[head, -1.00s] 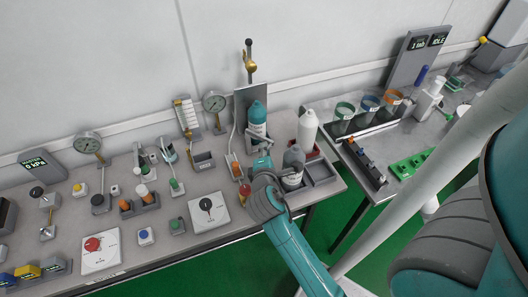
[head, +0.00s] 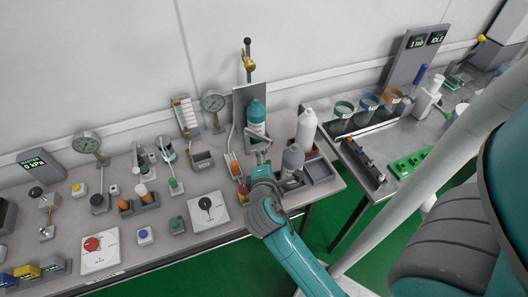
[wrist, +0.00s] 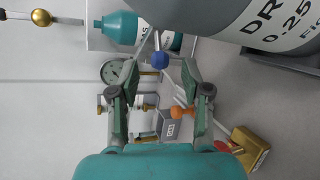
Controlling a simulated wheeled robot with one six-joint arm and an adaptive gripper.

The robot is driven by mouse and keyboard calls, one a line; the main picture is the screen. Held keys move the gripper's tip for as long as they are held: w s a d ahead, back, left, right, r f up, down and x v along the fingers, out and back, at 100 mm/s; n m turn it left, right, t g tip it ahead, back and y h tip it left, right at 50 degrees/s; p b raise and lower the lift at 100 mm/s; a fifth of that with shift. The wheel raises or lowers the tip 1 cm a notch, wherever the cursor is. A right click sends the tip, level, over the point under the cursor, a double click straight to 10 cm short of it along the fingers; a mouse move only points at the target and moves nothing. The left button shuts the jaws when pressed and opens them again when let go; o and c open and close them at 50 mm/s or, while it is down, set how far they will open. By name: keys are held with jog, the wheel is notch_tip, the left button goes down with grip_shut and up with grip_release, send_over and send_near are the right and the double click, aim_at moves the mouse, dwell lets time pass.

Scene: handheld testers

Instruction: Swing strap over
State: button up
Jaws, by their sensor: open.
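A teal and white cylinder (head: 256,117) stands upright against a grey backplate (head: 241,100) at the rear of the bench. In the wrist view the cylinder (wrist: 122,28) lies across the top left. A thin metal bar with a blue ball knob (wrist: 160,60) stands out in front of it; I take this bar to be the strap. My gripper (head: 261,154) is open just in front of the cylinder. In the wrist view my gripper (wrist: 160,78) has its fingers spread to either side of the knob's line, with nothing clearly held. Whether a finger touches the bar cannot be told.
A grey bottle (head: 293,158) stands close to the right of my gripper and fills the top right of the wrist view (wrist: 240,18). A white bottle (head: 307,127) stands behind it. An orange knob (wrist: 182,111) and a brass block (wrist: 249,147) lie low in the wrist view.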

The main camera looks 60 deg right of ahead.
jog(key=v, duration=0.7)
jog(key=shift+s+a+r, duration=0.15)
jog(key=shift+s+a, duration=0.1)
jog(key=shift+w, duration=0.15)
jog(key=c, duration=0.6)
jog(key=w+m+g, duration=0.1)
jog(key=w+m+g+h, duration=0.1)
jog(key=w+m, duration=0.1)
jog(key=w+a+f+m+g, duration=0.1)
jog(key=w+m, duration=0.1)
jog(key=shift+w+a+h, duration=0.1)
jog(key=shift+w+h, duration=0.1)
jog(key=shift+h, duration=0.2)
grip_shut()
jog(key=w+a+r+m+g+h, duration=0.1)
jog(key=w+a+r+m+g, duration=0.1)
jog(key=w+a+m+g, duration=0.35)
jog(key=s+d+f+m+t, duration=0.1)
jog(key=s+d+f+m, duration=0.1)
jog(key=d, duration=1)
jog(key=shift+s+d+f, duration=0.25)
jog(key=shift+s+f, duration=0.3)
jog(key=shift+f, duration=0.1)
